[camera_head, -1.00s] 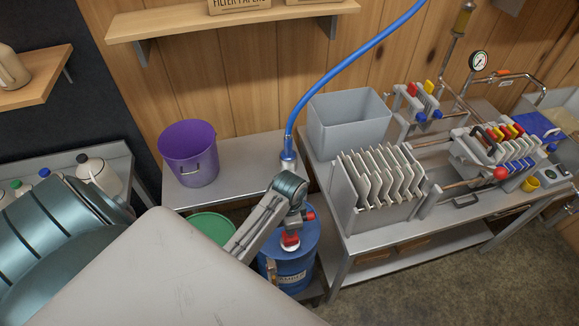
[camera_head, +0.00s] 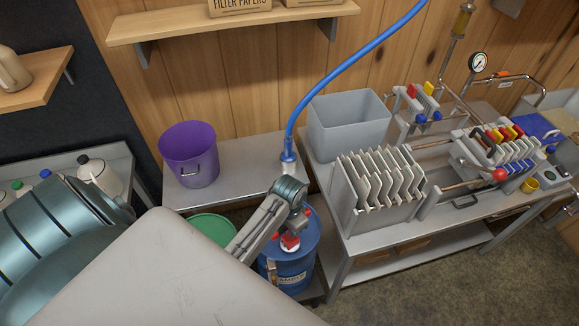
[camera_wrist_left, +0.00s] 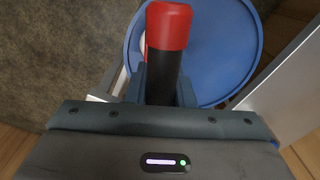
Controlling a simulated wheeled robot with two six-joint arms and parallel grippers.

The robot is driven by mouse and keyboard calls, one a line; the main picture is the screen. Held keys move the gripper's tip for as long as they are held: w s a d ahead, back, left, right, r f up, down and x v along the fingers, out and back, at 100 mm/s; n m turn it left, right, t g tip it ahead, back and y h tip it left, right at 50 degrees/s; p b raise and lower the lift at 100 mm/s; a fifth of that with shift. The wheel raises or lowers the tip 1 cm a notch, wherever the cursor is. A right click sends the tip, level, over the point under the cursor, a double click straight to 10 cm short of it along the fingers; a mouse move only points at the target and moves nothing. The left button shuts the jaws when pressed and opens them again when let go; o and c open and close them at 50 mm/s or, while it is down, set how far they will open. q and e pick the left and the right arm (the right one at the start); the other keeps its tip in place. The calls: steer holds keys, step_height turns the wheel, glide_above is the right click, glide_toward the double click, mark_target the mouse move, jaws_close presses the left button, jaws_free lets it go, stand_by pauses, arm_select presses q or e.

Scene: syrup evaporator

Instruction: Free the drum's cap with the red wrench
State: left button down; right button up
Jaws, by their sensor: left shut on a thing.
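The blue drum (camera_head: 298,268) stands on the floor between the two benches, and its round blue top (camera_wrist_left: 225,50) fills the upper middle of the left wrist view. My left gripper (camera_head: 291,232) is over the drum's top, shut on the red wrench (camera_wrist_left: 167,28). The wrench shows a red end and a black grip between the fingers; its far end is hidden. A small white part (camera_head: 291,249) shows just below the red in the head view. I cannot tell whether it is the cap or whether the wrench is seated on it. My right gripper is not in view.
A green drum (camera_head: 212,228) stands left of the blue one, partly behind my arm. A purple bucket (camera_head: 189,155) and a blue hose (camera_head: 350,62) end are on the bench behind. The filter press bench (camera_head: 350,240) borders the right side.

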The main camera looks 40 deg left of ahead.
arm_select(q)
steer(key=shift+n, duration=0.6)
steer(key=n, duration=0.4)
steer(key=shift+d, duration=0.1)
steer(key=shift+n, duration=0.9)
steer(key=n, duration=0.3)
steer(key=shift+n, duration=1.3)
